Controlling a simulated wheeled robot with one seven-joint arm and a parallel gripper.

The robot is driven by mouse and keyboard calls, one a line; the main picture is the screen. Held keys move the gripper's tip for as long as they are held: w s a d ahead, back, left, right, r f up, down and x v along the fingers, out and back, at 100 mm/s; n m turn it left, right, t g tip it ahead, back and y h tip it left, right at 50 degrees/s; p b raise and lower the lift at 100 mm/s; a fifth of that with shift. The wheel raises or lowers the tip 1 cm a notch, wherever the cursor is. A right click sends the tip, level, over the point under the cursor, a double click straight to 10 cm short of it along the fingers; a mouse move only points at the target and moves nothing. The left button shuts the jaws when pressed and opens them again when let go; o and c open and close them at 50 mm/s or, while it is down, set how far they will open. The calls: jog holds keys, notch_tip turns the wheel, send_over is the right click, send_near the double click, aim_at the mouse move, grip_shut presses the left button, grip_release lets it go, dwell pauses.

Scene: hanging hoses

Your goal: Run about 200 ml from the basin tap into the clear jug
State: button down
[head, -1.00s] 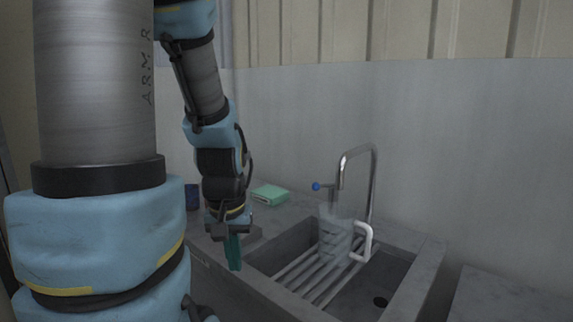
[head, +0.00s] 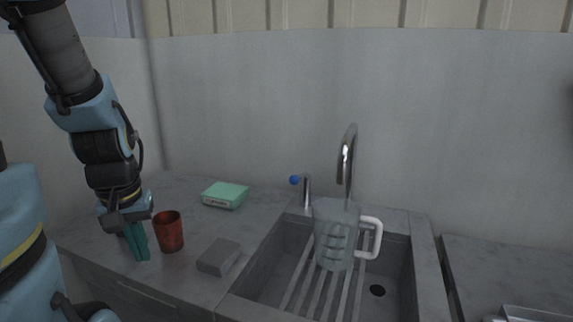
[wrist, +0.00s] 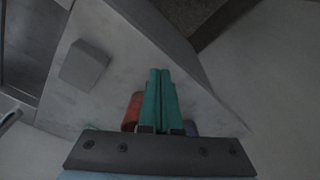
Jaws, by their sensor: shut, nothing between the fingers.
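The clear jug (head: 335,240) with a white handle (head: 370,238) stands upright on the bars in the basin (head: 275,270). The curved metal tap (head: 346,160) rises behind it, its spout end appearing just above the jug's mouth. A blue knob (head: 294,180) sits on a short stem left of the spout. I see no water stream, and no clear water level shows in the jug. My gripper (head: 139,254) is left of the basin over the counter, well apart from jug and tap. Its teal fingers are together and empty; they also show in the wrist view (wrist: 160,74).
A red cup (head: 169,232) stands just right of my gripper. A grey block (head: 218,257) lies between the cup and the basin. A green box (head: 225,195) lies at the back of the counter.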

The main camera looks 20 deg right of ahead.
jog(key=w+d+r+m+t+h+p, duration=0.1)
jog(key=w+d+r+m+h, duration=0.1)
jog(key=d+r, duration=0.4)
jog(key=w+d+r+m+t+h+p, duration=0.1)
jog(key=d+r, duration=0.5)
jog(key=d, duration=0.9)
jog(key=w+d+r+m+t+h+p, duration=0.1)
jog(key=w+d+r+m+t+h, duration=0.1)
jog(key=d+r, duration=0.4)
jog(key=w+d+m, duration=0.1)
jog(key=w+d, duration=0.1)
jog(key=d, duration=0.3)
jog(key=shift+w+d+h, duration=0.2)
jog(key=shift+w+h, duration=0.05)
jog(key=shift+h, duration=0.15)
